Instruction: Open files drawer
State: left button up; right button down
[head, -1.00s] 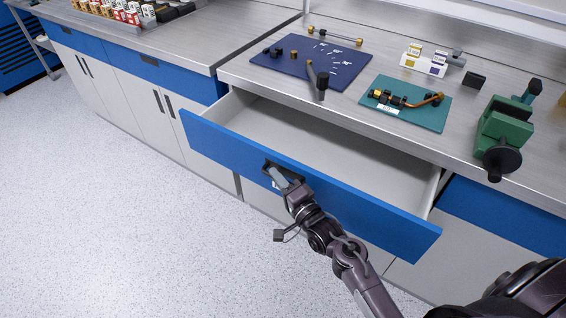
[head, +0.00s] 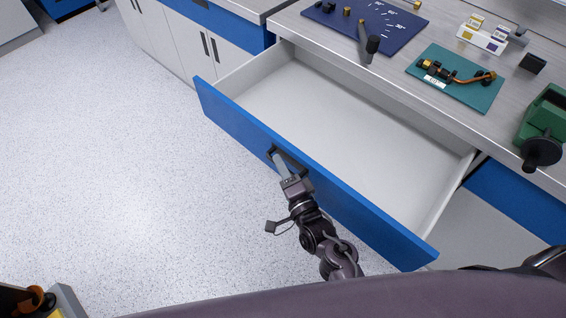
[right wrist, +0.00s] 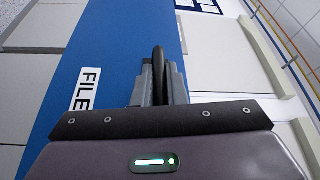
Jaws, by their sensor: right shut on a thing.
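The files drawer (head: 320,189) has a blue front and a pale, empty inside, and it stands pulled well out from under the bench. In the right wrist view its blue front (right wrist: 105,60) carries a white label (right wrist: 85,90) that reads "FILE", the rest hidden. My right gripper (head: 279,160) is shut on the dark drawer handle (head: 291,161) at the middle of the front. In the right wrist view the fingers (right wrist: 160,85) stand on either side of the handle (right wrist: 158,62). My left gripper is not in view.
The bench top above holds a dark blue mat (head: 365,22) with small parts, a teal mat (head: 455,80) with a copper-coloured pipe assembly, a small white box (head: 482,38) and a green vise (head: 545,125). The speckled floor (head: 130,150) to the left is clear.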

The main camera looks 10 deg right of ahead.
jog(key=c, duration=1.5)
grip_release()
jog(key=b+v, duration=0.1)
jog(key=v, duration=0.6)
jog(key=shift+s+d+f, duration=0.1)
jog(key=shift+s+d, duration=0.05)
jog(key=shift+s, duration=0.2)
jog(key=shift+f, duration=0.15)
